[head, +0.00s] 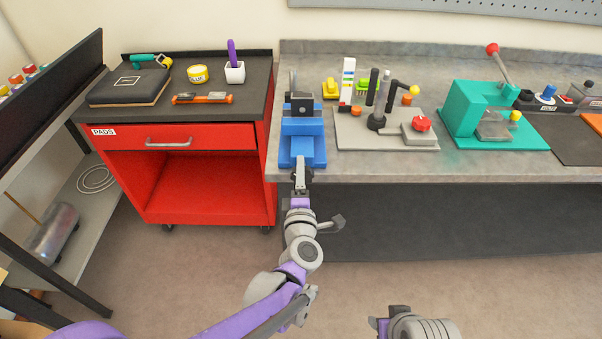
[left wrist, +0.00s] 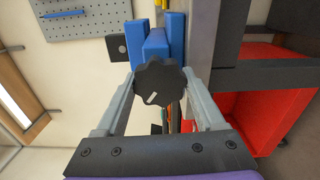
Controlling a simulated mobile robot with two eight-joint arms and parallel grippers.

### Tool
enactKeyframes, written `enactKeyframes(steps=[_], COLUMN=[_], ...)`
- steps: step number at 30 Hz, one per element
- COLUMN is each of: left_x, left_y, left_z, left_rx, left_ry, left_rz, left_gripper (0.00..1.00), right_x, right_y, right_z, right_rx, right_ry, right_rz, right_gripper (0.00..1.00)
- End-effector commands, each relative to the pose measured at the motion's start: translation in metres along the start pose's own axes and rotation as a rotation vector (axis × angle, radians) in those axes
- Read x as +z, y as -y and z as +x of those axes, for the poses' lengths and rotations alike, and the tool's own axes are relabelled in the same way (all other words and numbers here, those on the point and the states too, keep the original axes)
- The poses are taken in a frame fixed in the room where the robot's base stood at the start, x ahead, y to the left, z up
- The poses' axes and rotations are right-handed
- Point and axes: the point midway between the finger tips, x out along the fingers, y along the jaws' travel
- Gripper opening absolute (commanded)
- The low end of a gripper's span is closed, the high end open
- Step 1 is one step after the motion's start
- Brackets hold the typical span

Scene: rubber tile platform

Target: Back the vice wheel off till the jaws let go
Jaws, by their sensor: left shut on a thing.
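The blue vice (head: 302,150) stands at the left front edge of the grey workbench. A dark block (head: 301,104) shows at its far end; I cannot tell whether the jaws touch it. The vice's black lobed wheel (left wrist: 158,82) faces my left wrist camera, with a white mark pointing down and left in that view. My left gripper (head: 300,178) reaches the front of the vice. In the left wrist view its two grey fingers (left wrist: 160,76) are shut on the wheel from either side. Part of my right arm shows at the bottom of the head view, without visible fingers.
A red cart (head: 200,140) stands close left of the vice, its black top holding a case, tape and tools. A grey fixture plate (head: 350,136) with levers and a red knob sits right of the vice. A teal press (head: 462,120) stands farther right.

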Motion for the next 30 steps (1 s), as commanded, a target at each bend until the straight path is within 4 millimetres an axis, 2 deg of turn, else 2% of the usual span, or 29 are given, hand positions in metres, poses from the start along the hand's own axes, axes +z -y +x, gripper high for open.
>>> enactKeyframes(steps=[18, 30], left_x=[0.0007, 0.0012], left_y=[0.0019, 0.0026], left_z=[-0.0005, -0.0004], left_rx=[-0.001, -0.002], left_ry=[0.001, 0.001], left_rz=[-0.562, -0.77], left_gripper=[0.15, 0.15], right_x=[-0.0029, -0.0038], right_y=[0.0, 0.0], right_z=[-0.0072, -0.0094], right_rx=[0.0, 0.0], right_ry=[-0.003, -0.004], right_rz=[0.0, 0.0], right_gripper=[0.5, 0.5])
